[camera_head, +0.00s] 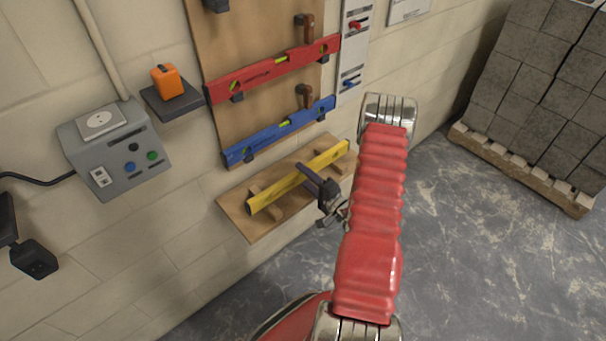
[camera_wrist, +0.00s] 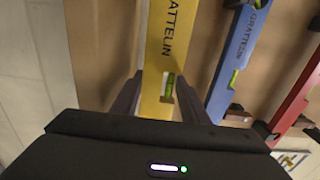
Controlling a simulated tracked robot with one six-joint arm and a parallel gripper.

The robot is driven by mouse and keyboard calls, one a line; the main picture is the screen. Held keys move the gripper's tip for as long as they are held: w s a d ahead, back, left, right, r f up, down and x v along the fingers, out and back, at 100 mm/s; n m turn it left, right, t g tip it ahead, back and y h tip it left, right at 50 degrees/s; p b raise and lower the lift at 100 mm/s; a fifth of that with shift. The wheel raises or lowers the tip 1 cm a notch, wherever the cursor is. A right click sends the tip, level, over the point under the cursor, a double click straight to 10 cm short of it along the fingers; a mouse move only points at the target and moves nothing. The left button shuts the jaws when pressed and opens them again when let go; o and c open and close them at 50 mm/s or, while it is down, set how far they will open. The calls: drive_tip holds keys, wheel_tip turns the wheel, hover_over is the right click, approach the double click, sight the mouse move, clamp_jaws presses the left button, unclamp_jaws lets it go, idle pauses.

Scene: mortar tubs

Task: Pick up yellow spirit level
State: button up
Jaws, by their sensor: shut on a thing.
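The yellow spirit level (camera_head: 277,187) lies tilted in the picture across wooden supports on a low wooden shelf (camera_head: 238,218) at the wall. It also shows in the wrist view (camera_wrist: 166,50), running up from between the jaws, with a green vial near them. My gripper (camera_head: 306,172) reaches it from the right and is shut on the level around its middle; the fingers stand on both sides of it in the wrist view (camera_wrist: 165,95). The red arm hides part of the shelf's right end.
A blue level (camera_head: 280,132) and a red level (camera_head: 275,70) hang on the wooden board above. A grey control box (camera_head: 115,150) and a small shelf with an orange object (camera_head: 167,82) are at left. Stacked grey blocks (camera_head: 535,90) stand on a pallet at right. The floor is clear.

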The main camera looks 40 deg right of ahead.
drive_tip(key=shift+r, duration=1)
drive_tip(key=shift+r, duration=0.1)
drive_tip(key=shift+s, duration=0.1)
drive_tip(key=s, duration=0.9)
drive_tip(key=shift+s+d, duration=0.15)
drive_tip(key=shift+s, duration=0.25)
idle(0.6)
